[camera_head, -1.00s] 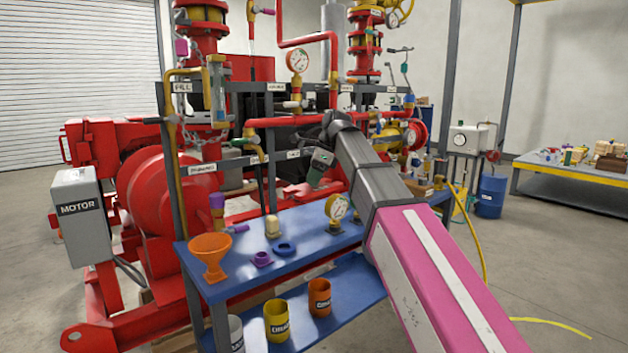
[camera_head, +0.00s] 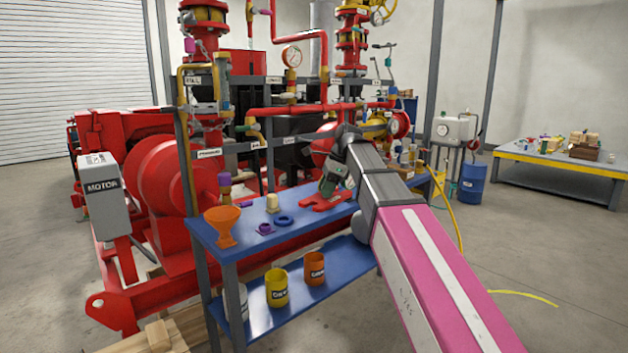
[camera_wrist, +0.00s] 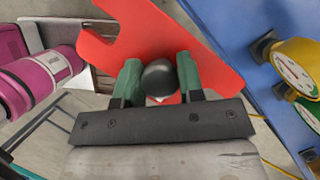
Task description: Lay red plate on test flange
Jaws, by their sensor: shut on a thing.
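The red plate (camera_head: 325,200) is a flat piece with a notched edge. It shows large in the wrist view (camera_wrist: 215,40). My gripper (camera_wrist: 158,85) is shut on the dark round knob (camera_wrist: 159,77) on the plate, with a green finger on each side. In the head view my gripper (camera_head: 333,182) holds the plate over the back right of the blue bench; whether it touches anything below is unclear. I cannot tell which part is the test flange; my arm hides some of the bench.
On the bench top (camera_head: 240,252) stand an orange funnel (camera_head: 222,226), a purple ring (camera_head: 265,229), a blue ring (camera_head: 283,221) and a beige cylinder (camera_head: 272,203). Yellow (camera_head: 276,288) and orange (camera_head: 314,268) cups stand on the lower shelf. Red pipework rises behind. Gauges (camera_wrist: 292,72) show in the wrist view.

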